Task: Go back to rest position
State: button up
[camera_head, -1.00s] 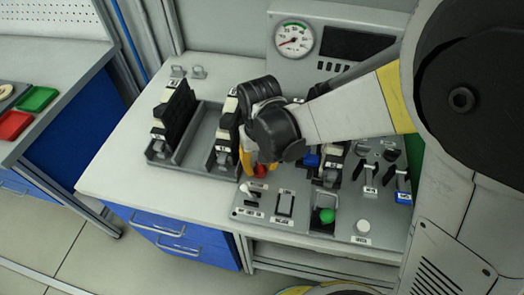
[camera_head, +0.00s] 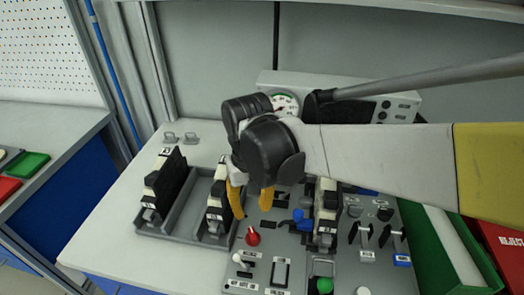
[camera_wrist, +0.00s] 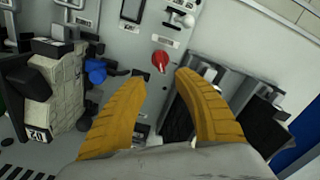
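My gripper (camera_head: 252,207) hangs above the workbench, in front of the gauge panel and over the left edge of the control panel. Its two yellow fingers stand apart with nothing between them. They also show in the wrist view (camera_wrist: 158,75), with a clear gap. A red knob (camera_head: 252,237) is on the control panel below the fingertips; in the wrist view the red knob (camera_wrist: 160,60) shows just beyond the gap. My arm reaches in from the right and hides part of the panel behind it.
A grey tray (camera_head: 180,225) with black-and-white modules stands left of my gripper. The control panel (camera_head: 300,262) carries switches, a green button (camera_head: 324,286) and a blue knob (camera_head: 299,222). A gauge box (camera_head: 350,90) is behind. Green and red bins stand right. The bench's front left is clear.

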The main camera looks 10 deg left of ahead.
jog(key=shift+r, duration=0.15)
jog(key=s+d+r+m+t, duration=0.2)
jog(key=d+t, duration=0.1)
jog(key=d, duration=1)
jog(key=s+d+r+m+t, duration=0.2)
jog(key=s+d+m+t, duration=0.1)
jog(key=d, duration=0.9)
jog(key=shift+s+d+r+t, duration=0.2)
jog(key=shift+d+r+t, duration=0.2)
jog(key=shift+t, duration=0.2)
jog(key=shift+a, duration=0.1)
